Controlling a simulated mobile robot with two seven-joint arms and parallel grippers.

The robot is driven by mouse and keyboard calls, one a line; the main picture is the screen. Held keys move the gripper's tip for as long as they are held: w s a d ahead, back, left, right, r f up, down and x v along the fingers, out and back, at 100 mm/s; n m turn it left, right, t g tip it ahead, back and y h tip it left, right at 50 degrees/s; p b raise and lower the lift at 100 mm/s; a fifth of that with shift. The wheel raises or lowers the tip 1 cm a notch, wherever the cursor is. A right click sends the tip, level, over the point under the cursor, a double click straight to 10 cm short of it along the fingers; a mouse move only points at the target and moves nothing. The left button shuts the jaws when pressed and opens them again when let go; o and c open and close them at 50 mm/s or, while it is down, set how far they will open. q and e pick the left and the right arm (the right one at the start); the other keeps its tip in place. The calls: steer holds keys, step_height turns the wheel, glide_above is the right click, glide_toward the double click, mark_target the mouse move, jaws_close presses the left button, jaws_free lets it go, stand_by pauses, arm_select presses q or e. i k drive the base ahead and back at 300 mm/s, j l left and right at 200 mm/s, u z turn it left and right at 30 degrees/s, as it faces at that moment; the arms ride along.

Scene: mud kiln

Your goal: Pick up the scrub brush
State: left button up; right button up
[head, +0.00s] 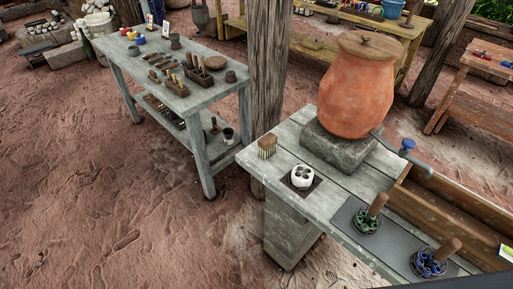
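The scrub brush (267,146) lies near the left end of the grey wooden counter (334,195). It has a brown wooden back and pale bristles that face down and toward me. It stands clear of the other things, just left of the stone block and behind a white round piece. Neither of my grippers shows in the head view.
A large clay pot (357,88) with a wooden lid stands on a stone block (340,148). A white holed piece (302,176) and two wooden-handled tools (372,213) sit on the counter. A wooden post (268,80) rises behind the brush. Dirt ground lies open at left.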

mark_target(267, 143)
steer(key=j, duration=0.65)
steer(key=k+j+u, duration=0.1)
steer(key=j, duration=0.55)
